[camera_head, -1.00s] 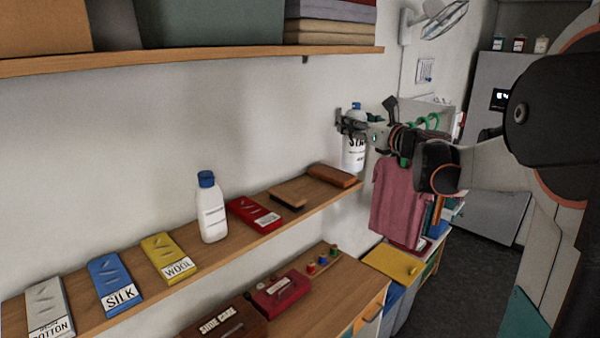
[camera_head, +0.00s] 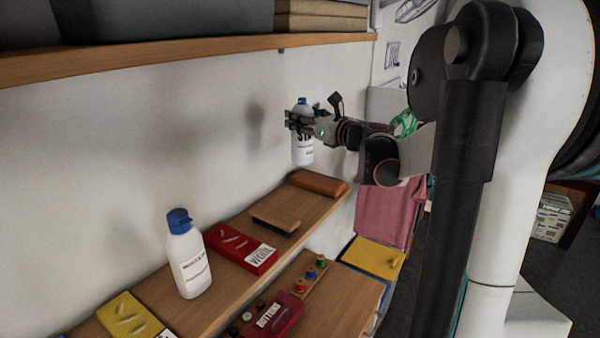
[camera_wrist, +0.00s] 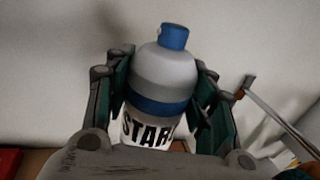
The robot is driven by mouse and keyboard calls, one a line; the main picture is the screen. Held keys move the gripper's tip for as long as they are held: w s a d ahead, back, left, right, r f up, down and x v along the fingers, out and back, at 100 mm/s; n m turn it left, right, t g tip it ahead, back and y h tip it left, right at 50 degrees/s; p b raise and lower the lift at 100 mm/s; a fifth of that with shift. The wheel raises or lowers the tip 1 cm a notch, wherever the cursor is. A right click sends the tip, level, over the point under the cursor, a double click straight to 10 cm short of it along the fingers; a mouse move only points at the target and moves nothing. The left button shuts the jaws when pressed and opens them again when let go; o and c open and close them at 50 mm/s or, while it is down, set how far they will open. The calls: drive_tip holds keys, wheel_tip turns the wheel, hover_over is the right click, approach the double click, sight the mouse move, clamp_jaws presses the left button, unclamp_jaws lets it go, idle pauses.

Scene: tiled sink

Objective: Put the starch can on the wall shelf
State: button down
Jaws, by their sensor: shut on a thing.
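The starch can (camera_head: 303,150) is white with a blue cap and dark lettering. My gripper (camera_head: 300,119) is shut around its upper part and holds it upright in the air, above the far end of the lower wall shelf (camera_head: 222,292). In the wrist view the can (camera_wrist: 162,80) stands between the two fingers of my gripper (camera_wrist: 160,92), with a blue band and part of its label showing. The upper wall shelf (camera_head: 190,52) runs above and to the left of the can.
The lower shelf bears a white bottle with a blue cap (camera_head: 188,258), a red box (camera_head: 240,249), a brush (camera_head: 276,221), a brown block (camera_head: 319,184) and a yellow box (camera_head: 133,318). Grey and beige stacks stand on the upper shelf. Pink cloth (camera_head: 388,212) hangs at right.

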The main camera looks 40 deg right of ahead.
wheel_tip(320, 180, down, 14)
drive_tip(key=shift+f, duration=0.25)
idle(0.3)
drive_tip(key=shift+w+f, duration=0.1)
drive_tip(key=shift+f, duration=0.1)
drive_tip(key=c, duration=0.8)
unclamp_jaws()
drive_tip(key=shift+o, duration=0.4)
drive_tip(key=shift+r, duration=0.1)
drive_tip(key=shift+r, duration=0.1)
drive_tip(key=s+b, duration=0.1)
drive_tip(key=s, duration=1.1)
drive_tip(key=shift+d, duration=0.4)
drive_tip(key=shift+b, duration=0.3)
